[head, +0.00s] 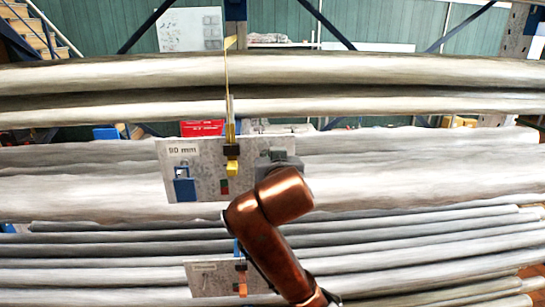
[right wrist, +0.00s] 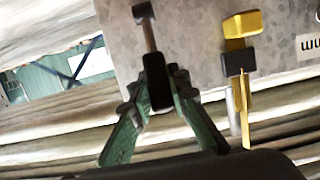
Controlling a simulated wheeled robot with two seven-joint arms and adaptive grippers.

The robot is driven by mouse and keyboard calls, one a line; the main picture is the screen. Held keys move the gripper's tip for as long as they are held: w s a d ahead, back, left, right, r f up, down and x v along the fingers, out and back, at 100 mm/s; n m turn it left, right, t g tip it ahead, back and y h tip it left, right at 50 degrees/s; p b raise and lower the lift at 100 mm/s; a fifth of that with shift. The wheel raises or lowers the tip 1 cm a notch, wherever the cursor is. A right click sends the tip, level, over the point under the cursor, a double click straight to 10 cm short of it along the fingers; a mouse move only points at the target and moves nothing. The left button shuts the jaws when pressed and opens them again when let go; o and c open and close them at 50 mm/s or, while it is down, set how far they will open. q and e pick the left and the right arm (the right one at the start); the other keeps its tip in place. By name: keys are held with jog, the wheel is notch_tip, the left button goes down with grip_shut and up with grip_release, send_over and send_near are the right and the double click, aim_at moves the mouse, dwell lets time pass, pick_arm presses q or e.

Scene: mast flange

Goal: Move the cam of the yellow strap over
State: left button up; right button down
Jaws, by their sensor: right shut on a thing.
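The yellow strap (head: 227,75) runs down over the grey bundles to a dark buckle (head: 232,151) on the grey plate marked 90 mm (head: 205,152). Its yellow cam (head: 232,168) sits just below the buckle. In the right wrist view, turned over, the cam (right wrist: 243,24), buckle (right wrist: 238,61) and strap (right wrist: 245,110) are right of my gripper, apart from it. My left gripper is not in view.
A blue fitting (head: 185,187) is on the plate's left part; a red and green mark (head: 225,186) is below the cam. A lower plate (head: 210,280) carries an orange strap piece (head: 242,280). Long grey bundles (head: 420,180) stretch across the whole view.

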jog(key=c, duration=1.8)
grip_release()
jog(key=shift+s, duration=0.1)
jog(key=v, duration=1.1)
jog(key=shift+s, duration=0.4)
jog(key=shift+r, duration=0.1)
